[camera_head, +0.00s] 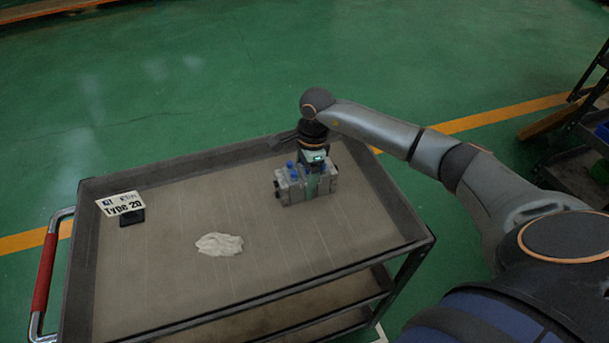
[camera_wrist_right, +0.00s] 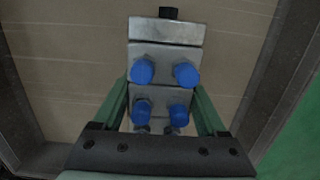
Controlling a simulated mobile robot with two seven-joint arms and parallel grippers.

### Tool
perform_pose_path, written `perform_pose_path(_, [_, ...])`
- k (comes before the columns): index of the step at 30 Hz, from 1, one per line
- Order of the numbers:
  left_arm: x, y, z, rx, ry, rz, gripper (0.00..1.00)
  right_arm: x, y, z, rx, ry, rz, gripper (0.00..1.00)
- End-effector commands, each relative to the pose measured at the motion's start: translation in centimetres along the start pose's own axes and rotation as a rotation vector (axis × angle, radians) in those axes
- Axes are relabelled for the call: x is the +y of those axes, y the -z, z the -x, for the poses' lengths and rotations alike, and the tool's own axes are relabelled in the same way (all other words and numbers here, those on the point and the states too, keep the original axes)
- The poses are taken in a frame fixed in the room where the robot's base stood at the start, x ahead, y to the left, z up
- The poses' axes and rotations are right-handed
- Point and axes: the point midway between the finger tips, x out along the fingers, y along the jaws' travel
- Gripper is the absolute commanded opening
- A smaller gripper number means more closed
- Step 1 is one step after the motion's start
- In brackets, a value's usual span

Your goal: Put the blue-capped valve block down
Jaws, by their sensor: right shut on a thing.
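The blue-capped valve block (camera_head: 291,187) is a grey metal block with blue caps. It is at the right part of the cart's top tray (camera_head: 150,267), near the far right corner. My right gripper (camera_head: 313,180) points down from above and is shut on the block. In the right wrist view the block (camera_wrist_right: 166,75) sits between the two green fingers of the gripper (camera_wrist_right: 160,112), with several blue caps facing the camera. I cannot tell whether the block's underside touches the tray. My left gripper is not in view.
A white "Type 2D" sign (camera_head: 121,205) on a dark stand is at the tray's left. A crumpled white cloth (camera_head: 219,244) lies in the middle. The tray has raised dark rims and a red handle (camera_head: 44,272) at left. Shelving (camera_head: 585,125) stands at far right.

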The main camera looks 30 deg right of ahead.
Motion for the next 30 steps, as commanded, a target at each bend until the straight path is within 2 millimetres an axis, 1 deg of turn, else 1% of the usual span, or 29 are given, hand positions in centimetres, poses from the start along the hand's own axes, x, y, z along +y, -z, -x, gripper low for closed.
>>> perform_pose_path(1, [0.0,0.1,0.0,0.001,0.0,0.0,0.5,-0.2,-0.1,0.4,-0.005,0.008,0.0,0.0])
perform_pose_path(6, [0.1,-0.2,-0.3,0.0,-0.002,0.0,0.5,-0.2,-0.1,0.0,-0.005,0.007,0.0,0.0])
perform_pose_path(7, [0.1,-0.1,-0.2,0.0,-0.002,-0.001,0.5,0.0,0.0,-0.3,0.0,0.0,0.0,0.78])
perform_pose_path(12, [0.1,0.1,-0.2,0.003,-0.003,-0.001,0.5,0.0,0.0,-0.2,0.0,0.0,0.0,0.97])
perform_pose_path(13, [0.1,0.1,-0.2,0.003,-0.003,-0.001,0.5,0.0,0.0,-0.2,0.0,-0.001,0.0,1.0])
perform_pose_path(20, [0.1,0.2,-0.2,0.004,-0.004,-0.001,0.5,0.0,0.0,-0.2,0.0,-0.001,-0.001,1.0])
perform_pose_path(23, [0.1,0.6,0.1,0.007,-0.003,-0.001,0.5,0.0,0.0,0.3,0.0,0.0,-0.001,1.0])
perform_pose_path(26, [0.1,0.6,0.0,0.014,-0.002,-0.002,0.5,-0.1,0.0,1.6,0.0,0.003,0.0,1.0])
perform_pose_path(30, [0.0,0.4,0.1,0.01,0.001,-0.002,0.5,-0.1,0.0,4.6,0.0,0.005,0.0,1.0])
